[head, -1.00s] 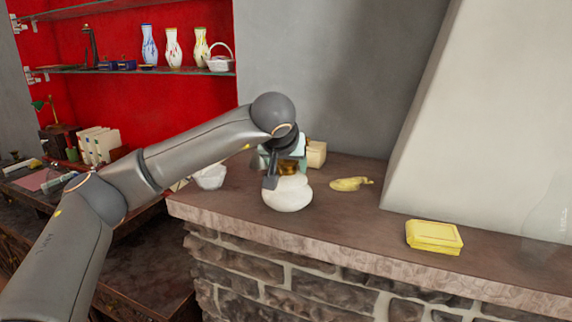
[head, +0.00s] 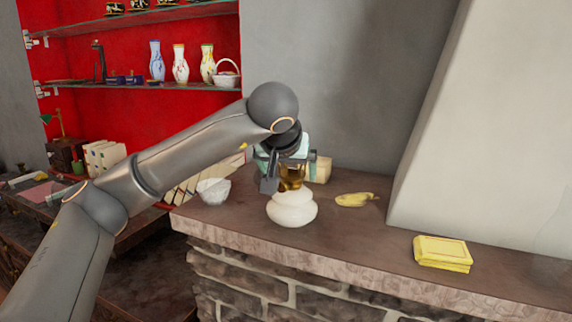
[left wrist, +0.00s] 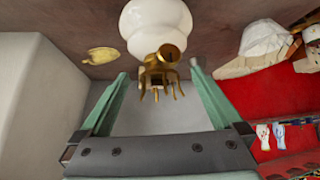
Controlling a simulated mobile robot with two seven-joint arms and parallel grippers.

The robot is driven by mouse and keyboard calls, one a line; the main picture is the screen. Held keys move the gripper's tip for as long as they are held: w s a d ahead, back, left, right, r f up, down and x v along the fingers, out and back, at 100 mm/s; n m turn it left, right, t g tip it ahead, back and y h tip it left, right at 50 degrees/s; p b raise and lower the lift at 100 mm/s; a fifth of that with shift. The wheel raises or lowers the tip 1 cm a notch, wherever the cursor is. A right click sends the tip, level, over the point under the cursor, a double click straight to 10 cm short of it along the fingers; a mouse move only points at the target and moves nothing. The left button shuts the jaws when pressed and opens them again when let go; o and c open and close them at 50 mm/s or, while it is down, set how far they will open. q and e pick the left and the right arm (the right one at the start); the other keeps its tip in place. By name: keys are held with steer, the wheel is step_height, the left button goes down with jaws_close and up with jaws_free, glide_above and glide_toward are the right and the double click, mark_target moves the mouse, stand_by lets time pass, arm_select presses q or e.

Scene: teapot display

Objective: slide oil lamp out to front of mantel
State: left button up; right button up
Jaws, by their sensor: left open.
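The oil lamp stands upright on the mantel (head: 345,228), near its front edge. Its white rounded body (head: 292,209) and brass upper part (head: 291,178) show in the head view. In the left wrist view the white body (left wrist: 155,28) is at the top, with the brass part (left wrist: 158,72) below it. My left gripper (head: 288,178) is open around the brass part, behind the white body in the head view. In the left wrist view the fingers (left wrist: 159,76) lie on either side of the brass, with visible gaps. My right gripper is not in view.
A white bowl (head: 213,192) stands left of the lamp. A cream block (head: 321,169) is behind. The grey chimney wall (head: 480,130) rises at the right.

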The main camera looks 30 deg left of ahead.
arm_select(q)
steer(key=v, duration=0.7)
steer(key=shift+b, duration=0.3)
steer(key=shift+f, duration=0.1)
